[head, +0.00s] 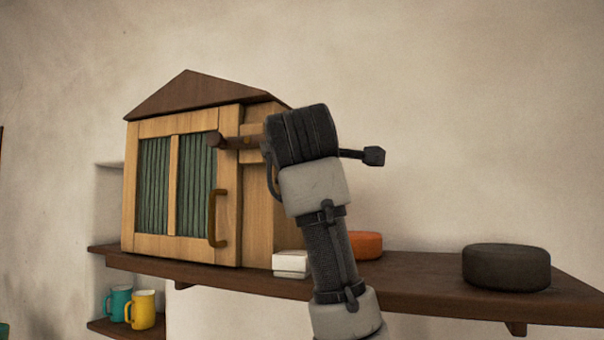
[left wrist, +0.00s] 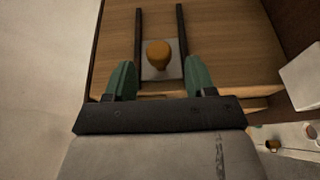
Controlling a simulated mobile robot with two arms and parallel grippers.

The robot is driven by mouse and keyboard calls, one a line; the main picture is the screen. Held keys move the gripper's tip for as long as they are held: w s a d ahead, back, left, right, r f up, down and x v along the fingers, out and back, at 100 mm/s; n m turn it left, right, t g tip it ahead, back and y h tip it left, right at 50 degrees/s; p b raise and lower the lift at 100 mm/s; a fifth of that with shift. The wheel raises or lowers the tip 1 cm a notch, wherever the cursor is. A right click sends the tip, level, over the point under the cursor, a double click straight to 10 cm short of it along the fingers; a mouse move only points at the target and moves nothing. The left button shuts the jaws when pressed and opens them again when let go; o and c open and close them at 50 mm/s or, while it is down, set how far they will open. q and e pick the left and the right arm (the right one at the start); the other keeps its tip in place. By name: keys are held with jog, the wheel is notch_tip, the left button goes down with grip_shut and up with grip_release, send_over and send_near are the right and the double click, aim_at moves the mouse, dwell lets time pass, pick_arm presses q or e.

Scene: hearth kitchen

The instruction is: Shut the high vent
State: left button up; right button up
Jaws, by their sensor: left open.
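A wooden house-shaped cabinet (head: 255,220) with a dark peaked roof stands on a shelf. In the left wrist view, its wooden face (left wrist: 220,40) carries two dark parallel rails with a grey plate (left wrist: 148,74) between them. An orange-brown knob (left wrist: 158,55) sits on the plate. I take this to be the vent; how far it is open I cannot tell. My left gripper (left wrist: 160,70) is open, its green fingers on either side of the knob with gaps. In the head view its black body (head: 302,135) is beside the cabinet's right side, hiding the knob and rails.
The cabinet's green-curtained front door (head: 175,185) looks shut. A white box (head: 291,264), an orange disc (head: 366,245) and a dark round block (head: 506,267) stand on the shelf (head: 420,280). Teal and yellow mugs (head: 143,309) stand below.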

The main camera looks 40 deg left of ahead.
pick_arm(q)
jog(key=b+v, duration=0.2)
jog(key=v, duration=0.5)
jog(key=shift+w, duration=0.1)
